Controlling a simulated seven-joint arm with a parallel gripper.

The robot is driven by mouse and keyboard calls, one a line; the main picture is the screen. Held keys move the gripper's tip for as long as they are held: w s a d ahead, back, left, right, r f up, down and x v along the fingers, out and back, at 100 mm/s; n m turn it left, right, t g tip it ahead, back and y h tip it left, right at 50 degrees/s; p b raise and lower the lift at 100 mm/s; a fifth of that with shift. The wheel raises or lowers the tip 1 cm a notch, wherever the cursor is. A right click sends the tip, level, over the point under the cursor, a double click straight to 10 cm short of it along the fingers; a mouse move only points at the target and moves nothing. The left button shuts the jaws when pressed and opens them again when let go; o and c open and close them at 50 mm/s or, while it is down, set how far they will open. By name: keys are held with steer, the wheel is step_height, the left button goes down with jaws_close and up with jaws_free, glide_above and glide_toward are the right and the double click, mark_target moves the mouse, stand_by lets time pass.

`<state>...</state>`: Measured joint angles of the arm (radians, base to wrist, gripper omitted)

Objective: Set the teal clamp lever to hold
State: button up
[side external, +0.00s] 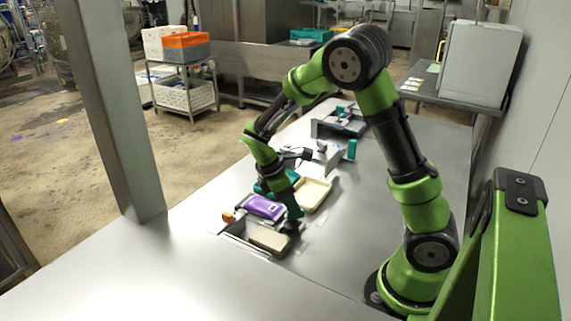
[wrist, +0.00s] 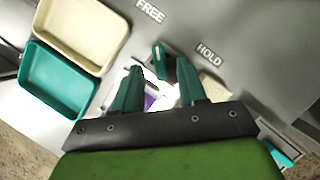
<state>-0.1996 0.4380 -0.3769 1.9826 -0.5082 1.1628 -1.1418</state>
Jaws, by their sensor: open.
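The teal clamp lever (wrist: 158,52) shows in the wrist view as a short teal piece on the grey surface, at the fingertips. The printed word FREE (wrist: 150,10) is above it and HOLD (wrist: 209,54) is to its right. The lever's top appears nearer the FREE side, but its exact angle is hard to tell. My gripper (wrist: 158,68) is open, with one finger on each side of the lever; contact cannot be told. In the side external view my gripper (side external: 293,222) is low over the table, hiding the lever.
A cream tray (side external: 329,182) and a teal tray (wrist: 38,84) lie close by. A purple pouch (side external: 265,207) and a beige block (side external: 270,239) sit beside my gripper. Farther back is a grey fixture (side external: 338,128). The near table (side external: 150,275) is clear.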

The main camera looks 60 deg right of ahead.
steer(key=shift+x, duration=1.25)
jaws_close()
